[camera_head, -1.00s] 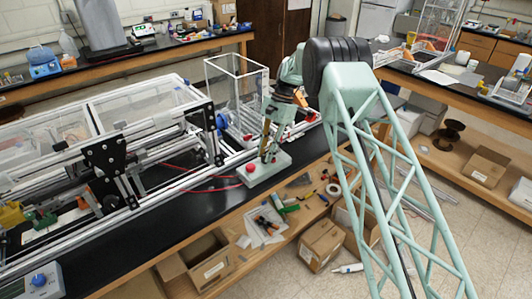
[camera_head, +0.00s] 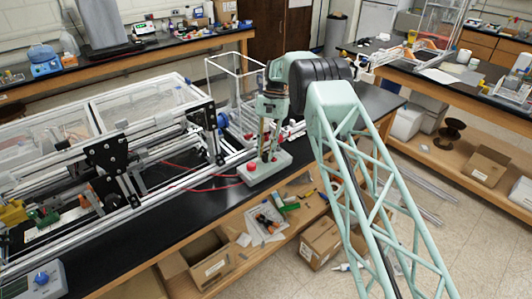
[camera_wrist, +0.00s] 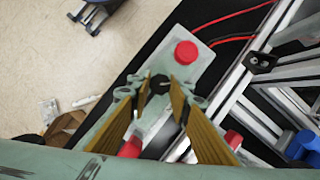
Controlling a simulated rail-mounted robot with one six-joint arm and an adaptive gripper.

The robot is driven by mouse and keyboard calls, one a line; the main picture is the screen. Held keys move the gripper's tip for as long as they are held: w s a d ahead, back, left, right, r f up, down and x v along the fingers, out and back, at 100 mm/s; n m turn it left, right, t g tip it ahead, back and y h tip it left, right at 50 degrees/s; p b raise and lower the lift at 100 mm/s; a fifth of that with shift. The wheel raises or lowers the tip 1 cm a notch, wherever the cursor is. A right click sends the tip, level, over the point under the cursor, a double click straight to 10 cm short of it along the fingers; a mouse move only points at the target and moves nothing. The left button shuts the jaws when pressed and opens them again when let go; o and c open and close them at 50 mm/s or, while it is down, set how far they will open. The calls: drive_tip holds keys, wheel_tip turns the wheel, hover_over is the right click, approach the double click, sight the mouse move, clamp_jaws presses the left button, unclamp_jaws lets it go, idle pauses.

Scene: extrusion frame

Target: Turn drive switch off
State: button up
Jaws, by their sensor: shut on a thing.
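A pale grey-green control box (camera_head: 257,179) sits on the black bench top beside the extrusion frame. It has a red round button (camera_head: 251,168) at its near-left end, which also shows in the wrist view (camera_wrist: 186,52). My gripper (camera_head: 266,158) points down over the middle of the box. In the wrist view, a small dark knob, the drive switch (camera_wrist: 160,80), is between the tips of my yellow-padded fingers (camera_wrist: 160,88), which are shut on it. The switch is hidden behind the fingers in the head view. Its off or on marking is not readable.
The aluminium extrusion frame (camera_head: 130,128) stands close on the left, with red cables (camera_head: 190,187) between it and the box. A clear-walled upright frame (camera_head: 236,90) stands behind.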

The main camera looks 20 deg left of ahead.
drive_tip(key=o, duration=0.8)
drive_tip(key=shift+o, duration=0.2)
drive_tip(key=v, duration=1.1)
drive_tip(key=shift+w+r, duration=0.15)
drive_tip(key=shift+w, duration=0.05)
drive_tip(key=shift+r, duration=0.3)
idle(0.7)
drive_tip(key=shift+d, duration=0.1)
